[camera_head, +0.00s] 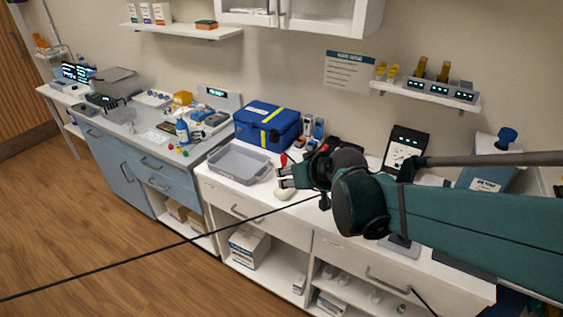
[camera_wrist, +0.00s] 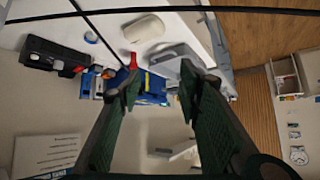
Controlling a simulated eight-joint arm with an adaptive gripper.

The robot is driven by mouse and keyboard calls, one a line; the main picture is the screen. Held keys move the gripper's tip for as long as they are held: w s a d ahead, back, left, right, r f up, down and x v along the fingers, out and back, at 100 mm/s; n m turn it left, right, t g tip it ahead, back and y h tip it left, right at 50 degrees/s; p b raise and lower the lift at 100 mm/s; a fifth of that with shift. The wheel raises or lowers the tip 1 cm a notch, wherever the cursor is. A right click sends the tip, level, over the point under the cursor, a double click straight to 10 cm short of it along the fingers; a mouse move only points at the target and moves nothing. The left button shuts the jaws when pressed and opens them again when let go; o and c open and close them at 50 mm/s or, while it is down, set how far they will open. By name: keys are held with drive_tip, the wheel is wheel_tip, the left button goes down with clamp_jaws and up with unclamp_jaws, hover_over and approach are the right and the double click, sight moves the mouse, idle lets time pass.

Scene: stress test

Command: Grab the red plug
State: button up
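A small red object (camera_head: 284,159), which looks like the red plug, stands on the white counter (camera_head: 222,183) between the grey tray and my gripper. In the wrist view the red object (camera_wrist: 133,60) shows just beyond the left finger's tip, outside the gap between the fingers. Its lower part is hard to make out. My gripper (camera_head: 282,177) is open and empty, with its fingers apart in the wrist view (camera_wrist: 160,82). In the head view it is in front of the red object, seemingly above the counter; I cannot tell the exact height.
A grey tray (camera_head: 240,175) and a blue case with a yellow stripe (camera_head: 267,126) stand left of my gripper. A pale rounded object (camera_head: 284,194) lies just below it in the picture. A black device (camera_head: 345,146) is behind my wrist. Dark cables cross the wrist view.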

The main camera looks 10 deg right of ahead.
drive_tip(key=w+d+f+t, duration=0.2)
drive_tip(key=w+f, duration=0.1)
drive_tip(key=w, duration=0.7)
drive_tip(key=t+p, duration=0.1)
approach(285, 157)
drive_tip(key=shift+w+a+f+n+y, duration=0.2)
drive_tip(key=shift+w+f, duration=0.1)
drive_tip(key=shift+w, duration=0.15)
drive_tip(key=shift+w+a+f+n+y, duration=0.1)
drive_tip(key=shift+w+a+f, duration=0.15)
drive_tip(key=shift+w, duration=0.2)
drive_tip(key=shift+w+d+f+t, duration=0.4)
drive_tip(key=shift+w+d+f, duration=0.1)
drive_tip(key=shift+f, duration=0.2)
drive_tip(key=shift+w+a, duration=0.1)
drive_tip(key=shift+w, duration=0.05)
drive_tip(key=shift+x, duration=1.15)
drive_tip(key=shift+w+f, duration=0.1)
drive_tip(key=shift+b+x, duration=0.85)
drive_tip(key=shift+x, duration=1.6)
drive_tip(key=shift+a, duration=0.1)
drive_tip(key=c, duration=1)
